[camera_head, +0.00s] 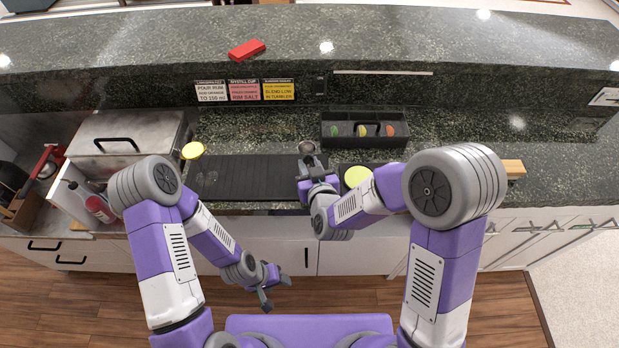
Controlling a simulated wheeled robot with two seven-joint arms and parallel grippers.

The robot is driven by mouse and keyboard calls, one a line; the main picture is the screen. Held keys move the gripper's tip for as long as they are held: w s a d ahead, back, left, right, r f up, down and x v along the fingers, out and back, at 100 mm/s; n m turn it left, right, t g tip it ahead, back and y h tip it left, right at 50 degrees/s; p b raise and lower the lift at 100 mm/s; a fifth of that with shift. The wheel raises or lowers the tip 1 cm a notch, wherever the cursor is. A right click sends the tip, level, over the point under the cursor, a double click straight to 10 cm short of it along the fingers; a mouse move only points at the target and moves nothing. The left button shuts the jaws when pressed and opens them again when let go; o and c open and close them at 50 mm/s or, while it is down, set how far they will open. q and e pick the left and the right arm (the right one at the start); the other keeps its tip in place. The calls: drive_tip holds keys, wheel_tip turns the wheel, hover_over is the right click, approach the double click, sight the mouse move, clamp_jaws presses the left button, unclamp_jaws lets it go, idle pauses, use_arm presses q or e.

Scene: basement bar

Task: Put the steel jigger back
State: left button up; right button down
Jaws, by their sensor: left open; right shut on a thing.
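The steel jigger (307,147) shows as a small round grey metal rim at the tip of my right gripper (311,161). My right gripper is shut on it over the counter, at the right end of the black ribbed mat (235,190). The gripper hides the lower part of the jigger, so I cannot tell whether it touches the surface below. My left gripper (275,284) is open and empty, low in front of the cabinet doors, away from the counter top.
A black compartment caddy (363,142) with coloured contents stands just right of the jigger. A yellow disc (357,176) lies near my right forearm. A steel lidded box (125,128) and another yellow disc (193,150) are at left. A red block (247,49) lies on the raised ledge.

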wheel_tip(320, 180, down, 4)
drive_tip(key=shift+f+b, duration=0.2)
drive_tip(key=shift+b, duration=0.3)
drive_tip(key=shift+r, duration=0.1)
drive_tip(key=shift+f, duration=0.2)
drive_tip(key=c, duration=0.9)
unclamp_jaws()
drive_tip(key=shift+o, duration=0.2)
